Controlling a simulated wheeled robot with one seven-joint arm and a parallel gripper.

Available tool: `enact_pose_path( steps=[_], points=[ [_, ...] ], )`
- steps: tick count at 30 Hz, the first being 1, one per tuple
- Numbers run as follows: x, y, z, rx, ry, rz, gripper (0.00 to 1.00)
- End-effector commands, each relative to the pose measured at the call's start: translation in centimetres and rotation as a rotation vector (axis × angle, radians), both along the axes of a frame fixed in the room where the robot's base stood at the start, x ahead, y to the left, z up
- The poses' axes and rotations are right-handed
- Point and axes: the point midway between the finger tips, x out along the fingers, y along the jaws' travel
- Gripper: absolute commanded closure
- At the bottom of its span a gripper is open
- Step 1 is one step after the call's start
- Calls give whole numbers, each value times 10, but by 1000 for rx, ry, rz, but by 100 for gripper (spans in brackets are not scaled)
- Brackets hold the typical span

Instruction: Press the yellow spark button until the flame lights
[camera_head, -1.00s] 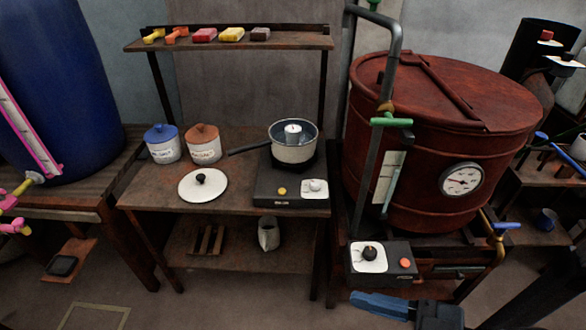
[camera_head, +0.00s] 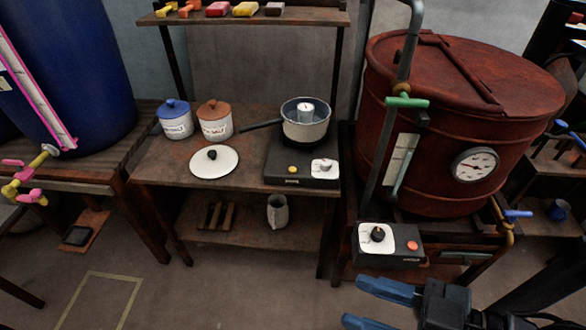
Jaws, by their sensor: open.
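The yellow spark button (camera_head: 292,169) sits on the front of a black single-burner stove (camera_head: 277,162) on the wooden bench. A white plate with a knob (camera_head: 322,167) is to its right. A saucepan (camera_head: 304,130) with a dark handle stands on the burner, with a pale cylinder inside it. The pan hides the burner, and no flame is visible. My gripper (camera_head: 372,304) has blue fingers spread apart and empty. It is low at the bottom of the view, right of and nearer than the stove, well clear of the button.
Two lidded jars (camera_head: 214,123) and a white lid (camera_head: 213,162) are left on the bench. A jug (camera_head: 277,212) stands on the lower shelf. The floor at front left is open.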

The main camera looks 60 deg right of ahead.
Motion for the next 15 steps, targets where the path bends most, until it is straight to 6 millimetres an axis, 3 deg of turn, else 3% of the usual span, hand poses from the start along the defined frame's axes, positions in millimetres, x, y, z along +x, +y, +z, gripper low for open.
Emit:
enact_pose_path(
  steps=[13, 15],
  points=[
    [0, 0, 0, 0, 0, 0, 98],
    [0, 0, 0, 0, 0, 0, 100]
  ],
)
